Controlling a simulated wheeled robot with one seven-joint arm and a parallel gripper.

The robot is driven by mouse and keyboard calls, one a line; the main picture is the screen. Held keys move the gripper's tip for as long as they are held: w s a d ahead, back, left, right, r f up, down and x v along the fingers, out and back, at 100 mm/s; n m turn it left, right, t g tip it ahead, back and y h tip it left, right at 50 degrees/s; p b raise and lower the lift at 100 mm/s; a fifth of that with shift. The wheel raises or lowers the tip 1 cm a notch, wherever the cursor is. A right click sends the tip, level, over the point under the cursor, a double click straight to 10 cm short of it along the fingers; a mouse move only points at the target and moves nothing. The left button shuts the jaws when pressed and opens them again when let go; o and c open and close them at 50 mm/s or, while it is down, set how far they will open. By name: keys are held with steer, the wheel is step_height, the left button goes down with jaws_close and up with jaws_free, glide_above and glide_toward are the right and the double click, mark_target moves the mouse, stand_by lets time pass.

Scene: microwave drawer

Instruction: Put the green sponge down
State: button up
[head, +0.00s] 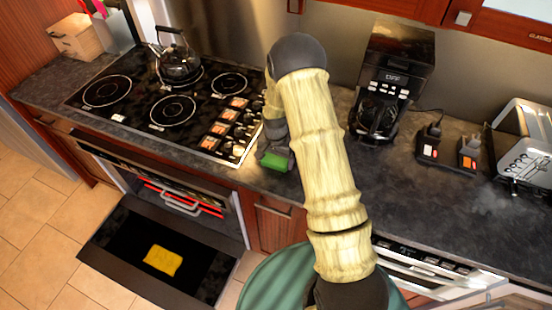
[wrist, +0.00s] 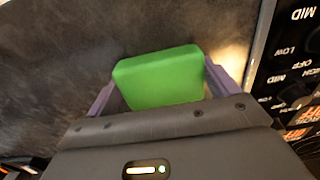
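The green sponge (wrist: 160,78) is a bright rounded block between the two fingers of my gripper (wrist: 165,88). Both fingers lie against its sides in the wrist view, so my gripper is shut on it. In the head view the sponge (head: 274,161) shows at the tip of my gripper (head: 274,150), over the dark countertop (head: 430,205) near its front edge, right of the stove. I cannot tell whether the sponge touches the counter. My arm hides part of the counter behind it.
The stovetop (head: 140,105) with a kettle (head: 180,66) is on the left. A coffee maker (head: 385,95) and toaster (head: 522,145) stand on the right. A yellow sponge (head: 162,260) lies on the opened front panel (head: 120,240) below. The right counter front is clear.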

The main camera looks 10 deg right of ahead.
mark_target(276, 159)
steer(key=shift+o, duration=0.6)
steer(key=shift+r, duration=0.1)
steer(key=shift+w+r, duration=0.1)
steer(key=shift+r, duration=0.3)
step_height(276, 159, up, 11)
steer(key=b, duration=0.3)
steer(key=shift+r, duration=0.15)
steer(key=shift+s+a, duration=0.1)
steer(key=shift+s, duration=0.15)
steer(key=s+r+n+t, duration=0.1)
steer(key=s+r+n, duration=0.2)
steer(key=s, duration=0.7)
steer(key=s+r+n+t, duration=0.1)
steer(key=s+r+n, duration=0.3)
steer(key=s, duration=0.6)
steer(key=shift+s+d, duration=0.2)
